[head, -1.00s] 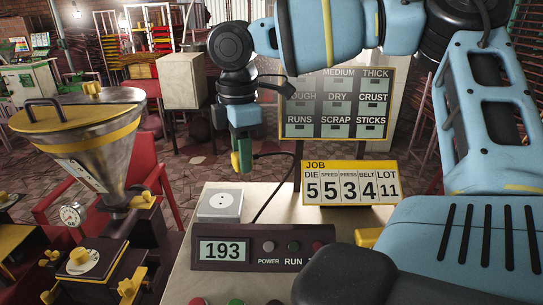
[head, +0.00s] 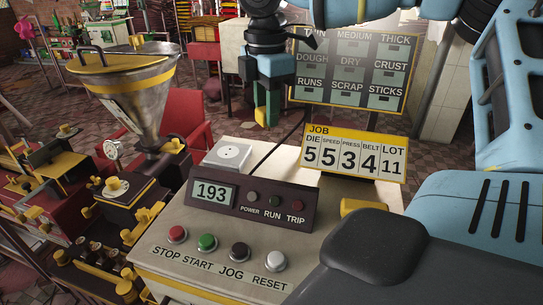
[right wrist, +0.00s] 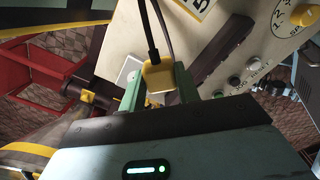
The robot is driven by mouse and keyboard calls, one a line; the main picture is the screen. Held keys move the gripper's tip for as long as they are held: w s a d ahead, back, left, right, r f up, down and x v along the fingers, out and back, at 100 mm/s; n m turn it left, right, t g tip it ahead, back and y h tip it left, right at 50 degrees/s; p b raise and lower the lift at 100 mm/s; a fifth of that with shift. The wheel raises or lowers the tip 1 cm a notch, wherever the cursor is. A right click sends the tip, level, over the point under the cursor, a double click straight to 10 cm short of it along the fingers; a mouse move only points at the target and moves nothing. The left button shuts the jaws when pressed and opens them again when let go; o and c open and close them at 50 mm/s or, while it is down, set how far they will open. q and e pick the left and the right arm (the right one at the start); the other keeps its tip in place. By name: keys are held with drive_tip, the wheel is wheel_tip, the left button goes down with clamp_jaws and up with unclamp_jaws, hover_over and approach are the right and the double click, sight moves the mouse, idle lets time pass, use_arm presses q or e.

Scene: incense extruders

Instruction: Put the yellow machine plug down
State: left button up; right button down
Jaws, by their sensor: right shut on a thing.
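The yellow machine plug (head: 261,116) is held between the green fingertips of my right gripper (head: 267,106), above and behind the control console. In the right wrist view the plug (right wrist: 158,76) sits between the two green fingers, with a black cord running up from it. The cord (head: 277,152) passes behind the console box in the head view. A white socket (head: 228,155) is on the console top, apart from the plug and lower in the head picture. My left gripper is not in view.
The console (head: 180,248) carries a display box reading 193 and several buttons. A JOB sign (head: 354,153) and a grey label board (head: 347,70) stand behind it. A steel hopper machine (head: 133,88) is on the left.

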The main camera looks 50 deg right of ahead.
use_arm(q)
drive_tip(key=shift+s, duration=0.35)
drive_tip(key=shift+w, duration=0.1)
use_arm(e)
drive_tip(key=shift+f, duration=0.1)
hover_over(267, 169)
wheel_tip(267, 169, down, 5)
drive_tip(key=shift+f+p, duration=0.3)
drive_tip(key=shift+f, duration=2.15)
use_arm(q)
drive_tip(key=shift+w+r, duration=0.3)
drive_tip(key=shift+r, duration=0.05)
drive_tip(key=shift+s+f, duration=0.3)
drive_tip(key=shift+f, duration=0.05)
use_arm(e)
drive_tip(key=shift+f, duration=0.45)
use_arm(q)
drive_tip(key=shift+b, duration=0.3)
use_arm(e)
drive_tip(key=shift+f, duration=0.1)
